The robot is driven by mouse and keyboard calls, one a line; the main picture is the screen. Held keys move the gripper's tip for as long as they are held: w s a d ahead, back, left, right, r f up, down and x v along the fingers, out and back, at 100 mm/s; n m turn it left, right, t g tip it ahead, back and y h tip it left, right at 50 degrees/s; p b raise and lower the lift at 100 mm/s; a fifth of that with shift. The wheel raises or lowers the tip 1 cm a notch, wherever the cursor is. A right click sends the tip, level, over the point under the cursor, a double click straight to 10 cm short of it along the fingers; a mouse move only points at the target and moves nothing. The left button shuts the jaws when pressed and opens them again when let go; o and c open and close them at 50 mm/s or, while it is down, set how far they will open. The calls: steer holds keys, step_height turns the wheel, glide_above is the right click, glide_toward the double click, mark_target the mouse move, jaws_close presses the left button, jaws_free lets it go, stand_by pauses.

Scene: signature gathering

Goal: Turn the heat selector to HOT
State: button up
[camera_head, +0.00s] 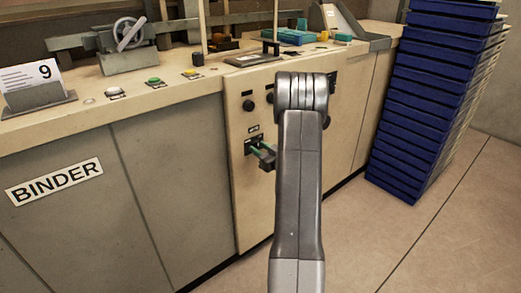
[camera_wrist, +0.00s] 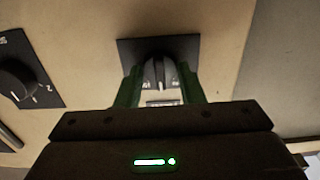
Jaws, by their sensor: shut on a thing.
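The heat selector (camera_wrist: 159,72) is a dark knob with a pale pointer line on a black square plate, set in the cream front panel. The small marks on its plate are too small to read, so I cannot tell which setting it points to. My gripper (camera_wrist: 161,92) has its two green fingers on either side of the knob, shut on it. In the head view my gripper (camera_head: 264,152) reaches the panel low on the front, and its fingers and body hide most of the knob there. A strip of the selector's black plate (camera_head: 248,147) shows beside the fingers.
Other dark knobs (camera_head: 248,105) sit above on the same panel; one numbered dial (camera_wrist: 18,80) lies left in the wrist view. A grey cabinet marked BINDER (camera_head: 56,182) stands left. Stacked blue trays (camera_head: 425,110) stand right. The floor (camera_head: 425,225) in front is clear.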

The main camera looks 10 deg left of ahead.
steer(key=shift+m+p, duration=0.95)
steer(key=shift+m, duration=3.25)
steer(key=o, duration=1)
steer(key=p+v, duration=0.1)
steer(key=v, duration=1.3)
steer(key=shift+w+a, duration=0.1)
